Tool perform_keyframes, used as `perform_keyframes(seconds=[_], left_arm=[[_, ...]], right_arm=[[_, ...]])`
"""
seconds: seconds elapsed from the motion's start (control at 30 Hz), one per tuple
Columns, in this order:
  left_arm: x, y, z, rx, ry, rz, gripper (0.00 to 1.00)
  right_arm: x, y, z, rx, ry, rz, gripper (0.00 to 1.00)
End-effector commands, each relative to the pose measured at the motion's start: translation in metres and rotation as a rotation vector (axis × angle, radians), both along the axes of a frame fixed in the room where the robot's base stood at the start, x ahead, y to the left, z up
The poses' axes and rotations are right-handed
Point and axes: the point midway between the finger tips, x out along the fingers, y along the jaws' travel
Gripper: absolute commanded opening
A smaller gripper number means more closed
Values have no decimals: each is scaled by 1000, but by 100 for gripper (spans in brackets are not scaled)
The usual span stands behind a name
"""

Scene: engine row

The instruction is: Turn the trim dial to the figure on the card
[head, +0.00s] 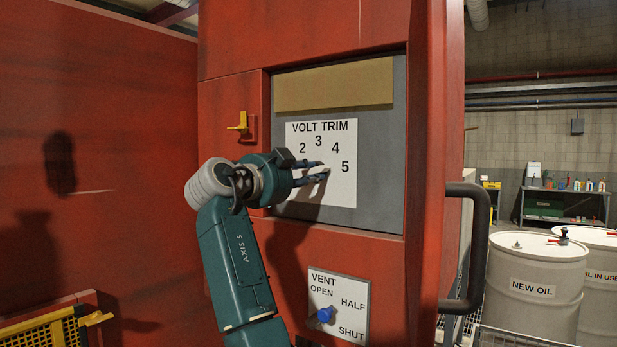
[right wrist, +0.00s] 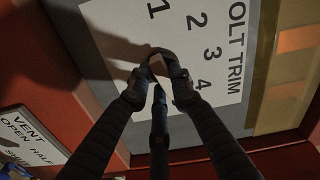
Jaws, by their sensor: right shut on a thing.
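The white VOLT TRIM plate (head: 345,192) is on a grey panel in the red cabinet. The head view shows its figures 2 to 5; the right wrist view shows 1 to 4 on the plate (right wrist: 222,88). My right gripper (head: 324,170) reaches in from the left, its fingers at the middle of the plate. In the right wrist view the gripper (right wrist: 160,68) is shut on the trim dial, which the fingers mostly hide. I cannot tell which figure the dial points to. A blank tan strip (head: 335,85) is above the plate; no card figure is readable. My left gripper is out of view.
Below is a VENT plate (head: 352,318) with a blue knob (head: 325,314). A yellow latch (head: 238,122) sits left of the panel. A dark handle bar (head: 482,245) stands out at right, with oil drums (head: 530,265) beyond.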

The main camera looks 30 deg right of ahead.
Motion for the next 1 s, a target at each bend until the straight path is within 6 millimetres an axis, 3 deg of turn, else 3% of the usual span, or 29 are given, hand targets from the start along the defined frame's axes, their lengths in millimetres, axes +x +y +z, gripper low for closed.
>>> perform_keyframes(seconds=[0.77, 0.8, 0.87, 1.0], left_arm=[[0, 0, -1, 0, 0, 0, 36], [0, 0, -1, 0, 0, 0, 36], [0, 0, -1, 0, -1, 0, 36], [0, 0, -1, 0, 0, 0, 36]], right_arm=[[0, 0, -1, 41, -94, 0, 0], [0, 0, -1, 41, -94, 0, 26], [0, 0, -1, 41, -94, 0, 38], [0, 0, -1, 40, -94, 0, 40]])
